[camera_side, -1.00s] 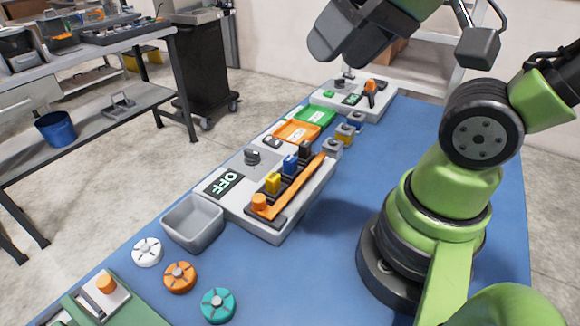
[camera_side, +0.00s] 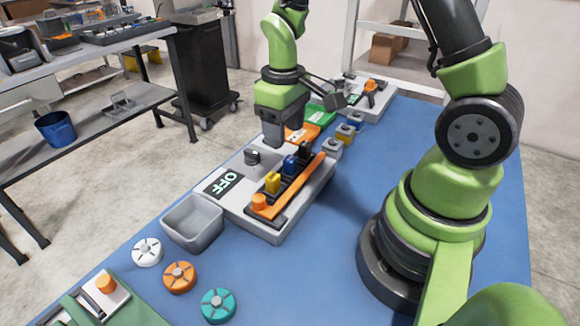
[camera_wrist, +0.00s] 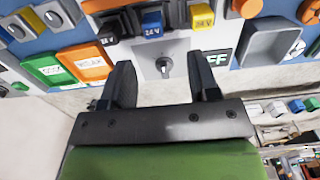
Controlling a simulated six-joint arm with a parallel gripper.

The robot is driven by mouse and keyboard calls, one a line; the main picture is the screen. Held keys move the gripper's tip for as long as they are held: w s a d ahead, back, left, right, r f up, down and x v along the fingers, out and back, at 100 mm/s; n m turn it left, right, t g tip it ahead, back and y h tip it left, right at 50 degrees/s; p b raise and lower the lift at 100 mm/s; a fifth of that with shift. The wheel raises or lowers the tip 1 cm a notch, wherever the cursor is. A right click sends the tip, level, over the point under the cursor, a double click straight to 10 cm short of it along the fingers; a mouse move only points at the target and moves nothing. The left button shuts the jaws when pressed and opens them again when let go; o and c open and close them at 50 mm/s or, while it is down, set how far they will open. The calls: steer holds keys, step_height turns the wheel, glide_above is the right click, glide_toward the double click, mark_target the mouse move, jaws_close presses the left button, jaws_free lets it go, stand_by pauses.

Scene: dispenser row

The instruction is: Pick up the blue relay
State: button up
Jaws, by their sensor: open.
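The blue relay (camera_side: 290,165) stands in a dark socket row on the grey control panel (camera_side: 232,207). A yellow relay (camera_side: 272,182) and a black relay (camera_side: 304,150) stand on either side of it. The wrist view shows the blue relay (camera_wrist: 152,24) at the top, with a white "24 V" label. My gripper (camera_side: 272,142) hangs over the far part of the panel, behind and to the left of the relays, apart from them.
An orange lever bar (camera_side: 290,187) runs along the relay row's near side. A display (camera_side: 223,184) reads OFF. A grey bin (camera_side: 192,222) stands left of the panel. Orange and green trays (camera_side: 322,115) lie beyond it.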

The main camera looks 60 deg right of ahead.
mark_target(287, 157)
step_height(287, 157, down, 3)
steer(key=shift+f, duration=0.1)
steer(key=shift+d+f, duration=0.2)
steer(key=shift+f, duration=1.05)
steer(key=shift+d+f, duration=0.2)
steer(key=shift+f, duration=1.05)
steer(key=c, duration=1)
steer(key=shift+r, duration=0.1)
step_height(287, 157, up, 10)
steer(key=shift+f, duration=0.1)
